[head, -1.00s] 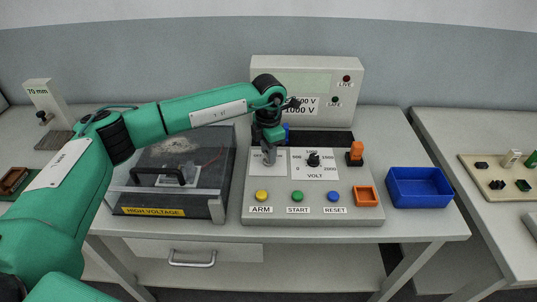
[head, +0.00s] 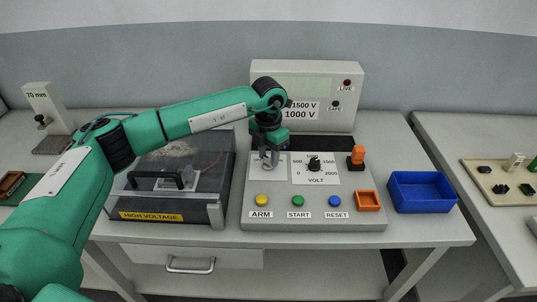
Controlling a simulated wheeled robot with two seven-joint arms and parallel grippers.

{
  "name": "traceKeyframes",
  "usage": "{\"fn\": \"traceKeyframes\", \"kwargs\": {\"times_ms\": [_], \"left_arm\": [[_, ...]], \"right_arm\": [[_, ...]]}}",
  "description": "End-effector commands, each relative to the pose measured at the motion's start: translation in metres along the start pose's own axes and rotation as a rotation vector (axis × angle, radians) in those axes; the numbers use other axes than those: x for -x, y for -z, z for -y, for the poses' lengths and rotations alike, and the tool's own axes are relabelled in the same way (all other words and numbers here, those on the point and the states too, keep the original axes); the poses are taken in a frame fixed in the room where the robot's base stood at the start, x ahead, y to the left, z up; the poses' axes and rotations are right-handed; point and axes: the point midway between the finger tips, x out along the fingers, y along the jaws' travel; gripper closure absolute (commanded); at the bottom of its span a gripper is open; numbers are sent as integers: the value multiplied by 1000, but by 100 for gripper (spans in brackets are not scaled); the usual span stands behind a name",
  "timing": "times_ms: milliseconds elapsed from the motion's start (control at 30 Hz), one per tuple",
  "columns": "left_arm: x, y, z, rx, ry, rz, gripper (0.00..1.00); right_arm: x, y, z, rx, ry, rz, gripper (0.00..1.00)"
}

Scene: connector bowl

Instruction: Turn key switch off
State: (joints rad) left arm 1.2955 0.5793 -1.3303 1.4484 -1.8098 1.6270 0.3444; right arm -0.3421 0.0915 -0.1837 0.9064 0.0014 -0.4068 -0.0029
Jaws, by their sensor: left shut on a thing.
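My left gripper (head: 268,162) reaches down onto the upper left of the sloped grey control panel (head: 315,208). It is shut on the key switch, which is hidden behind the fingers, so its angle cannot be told. A white label plate (head: 282,172) shows partly around the fingers. My right gripper is not in view.
A black VOLT knob (head: 314,163) stands right of the gripper, with an orange-topped part (head: 357,154) beyond. Yellow (head: 261,200), green (head: 298,201) and blue (head: 334,201) buttons line the front. A clear-lidded HIGH VOLTAGE box (head: 150,216) is left, a blue bin (head: 424,207) right.

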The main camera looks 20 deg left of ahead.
Motion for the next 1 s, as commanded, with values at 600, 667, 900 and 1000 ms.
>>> {"fn": "traceKeyframes", "kwargs": {"times_ms": [600,667,900,1000], "left_arm": [[5,0,0,0,0,1,44],[11,0,0,1,0,2,44],[60,-1,0,0,-2,5,44],[83,-1,0,0,-2,4,44]], "right_arm": [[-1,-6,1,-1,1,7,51],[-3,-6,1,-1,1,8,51],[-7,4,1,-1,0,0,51],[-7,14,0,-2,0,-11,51]]}}
